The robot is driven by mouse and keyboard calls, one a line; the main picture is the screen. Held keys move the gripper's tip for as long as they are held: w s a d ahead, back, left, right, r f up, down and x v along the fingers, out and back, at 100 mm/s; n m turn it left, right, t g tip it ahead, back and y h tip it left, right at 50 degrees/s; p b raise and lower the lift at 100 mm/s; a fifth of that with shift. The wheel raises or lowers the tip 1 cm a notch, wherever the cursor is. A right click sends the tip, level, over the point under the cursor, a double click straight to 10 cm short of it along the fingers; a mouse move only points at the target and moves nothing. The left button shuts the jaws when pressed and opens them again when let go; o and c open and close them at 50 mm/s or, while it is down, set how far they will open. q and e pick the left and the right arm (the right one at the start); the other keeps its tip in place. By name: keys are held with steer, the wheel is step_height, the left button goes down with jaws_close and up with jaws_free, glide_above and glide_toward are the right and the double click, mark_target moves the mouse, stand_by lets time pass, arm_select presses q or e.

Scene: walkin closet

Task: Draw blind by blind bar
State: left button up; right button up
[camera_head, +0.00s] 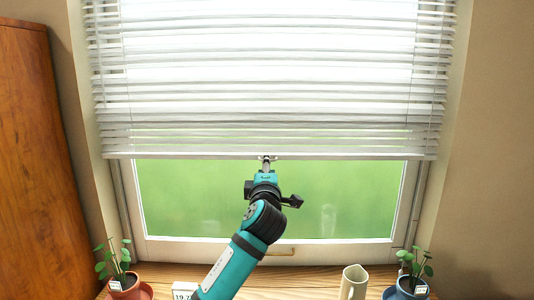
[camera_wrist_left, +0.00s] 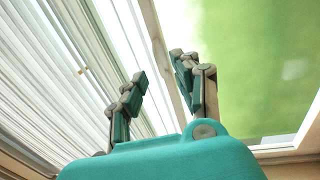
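The white slatted blind (camera_head: 270,75) hangs partway down the window. Its bottom bar (camera_head: 200,156) runs level across the glass. My left gripper (camera_head: 266,160) is at the middle of this bar, with its arm reaching up from below. In the left wrist view the gripper (camera_wrist_left: 158,68) has its two fingers apart. The bar (camera_wrist_left: 160,50) shows in the gap between the fingers, with the slats (camera_wrist_left: 50,80) on the left side. Whether a finger touches the bar is not clear. My right gripper is not in view.
Potted plants stand on the wooden sill at the left (camera_head: 125,285) and right (camera_head: 408,287). A cream pitcher (camera_head: 353,282) and a small date block (camera_head: 185,291) are also on the sill. A wooden cabinet (camera_head: 40,160) is at the left. Below the bar the glass is clear.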

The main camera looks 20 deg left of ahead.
mark_target(268, 134)
arm_select(q)
steer(key=shift+p+x, duration=0.7)
steer(key=shift+x, duration=1.75)
steer(key=shift+c, duration=0.4)
steer(key=shift+s, duration=0.1)
jaws_close()
